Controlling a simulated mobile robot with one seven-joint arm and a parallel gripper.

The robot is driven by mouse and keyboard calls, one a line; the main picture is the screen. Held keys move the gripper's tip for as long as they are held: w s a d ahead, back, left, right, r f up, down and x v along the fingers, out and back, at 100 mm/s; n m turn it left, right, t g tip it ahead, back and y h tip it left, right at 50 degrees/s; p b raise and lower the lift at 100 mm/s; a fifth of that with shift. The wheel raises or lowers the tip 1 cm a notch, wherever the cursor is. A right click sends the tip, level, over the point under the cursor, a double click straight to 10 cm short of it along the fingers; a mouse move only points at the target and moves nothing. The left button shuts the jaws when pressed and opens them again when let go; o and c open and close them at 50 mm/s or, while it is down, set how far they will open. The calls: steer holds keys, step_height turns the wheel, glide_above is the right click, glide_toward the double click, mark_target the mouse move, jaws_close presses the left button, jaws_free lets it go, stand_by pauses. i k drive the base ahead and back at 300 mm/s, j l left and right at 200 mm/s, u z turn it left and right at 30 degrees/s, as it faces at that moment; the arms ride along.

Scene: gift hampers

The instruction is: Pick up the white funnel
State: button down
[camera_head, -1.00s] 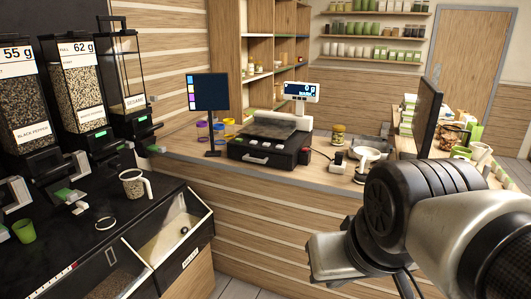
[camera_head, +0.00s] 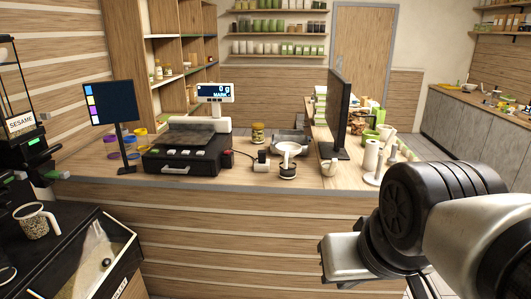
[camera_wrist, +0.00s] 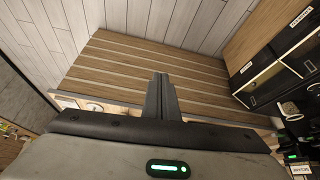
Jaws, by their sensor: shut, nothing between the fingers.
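A white, wide-mouthed piece with a dark base (camera_head: 288,151) stands on the wooden counter in the head view. It may be the white funnel, but it is too small to tell. A small white vessel (camera_head: 329,167) stands to its right near the counter's front edge. My gripper (camera_wrist: 162,77) shows in the wrist view with its fingers together and nothing between them. It points at the slatted wooden counter front and the floor, away from these white things. My arm fills the lower right of the head view.
A tablet screen (camera_head: 112,103) stands at left. The slatted front (camera_head: 220,225) blocks the space below.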

mark_target(287, 149)
steer(key=i+j+z, duration=0.4)
steer(key=i+j, duration=0.35)
steer(key=i, duration=0.2)
steer(key=i+j+z, duration=0.45)
steer(key=i+j, duration=0.35)
steer(key=j, duration=0.25)
